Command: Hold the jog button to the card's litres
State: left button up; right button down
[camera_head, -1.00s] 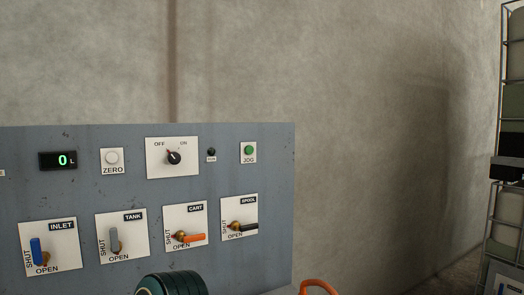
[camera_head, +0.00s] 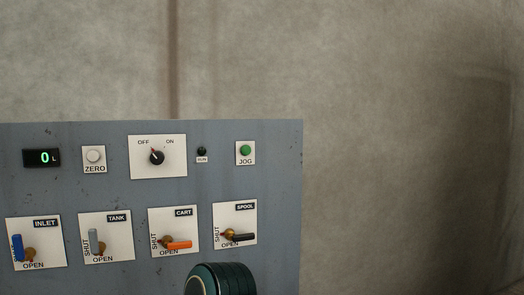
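The green jog button (camera_head: 245,151) sits on a white plate marked JOG at the upper right of the grey panel (camera_head: 110,190). The litre display (camera_head: 42,158) at the upper left reads 0 L in green. The pale ZERO button (camera_head: 94,157) is right of it. The small run lamp (camera_head: 202,151) is dark. No card with litres shows. Neither of my grippers is in view.
Below are the blue INLET lever (camera_head: 17,248) and grey TANK lever (camera_head: 94,241), both roughly upright, and the orange CART lever (camera_head: 179,244) and black SPOOL lever (camera_head: 242,237), both roughly level. A dark green ribbed cylinder (camera_head: 228,281) stands before the panel's bottom edge.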

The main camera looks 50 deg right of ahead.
aim_at(246, 150)
jog(key=k+l, duration=0.1)
jog(key=l, duration=0.4)
jog(key=k+l, duration=0.1)
jog(key=l, duration=0.35)
jog(key=k+l, duration=0.15)
jog(key=l, duration=0.35)
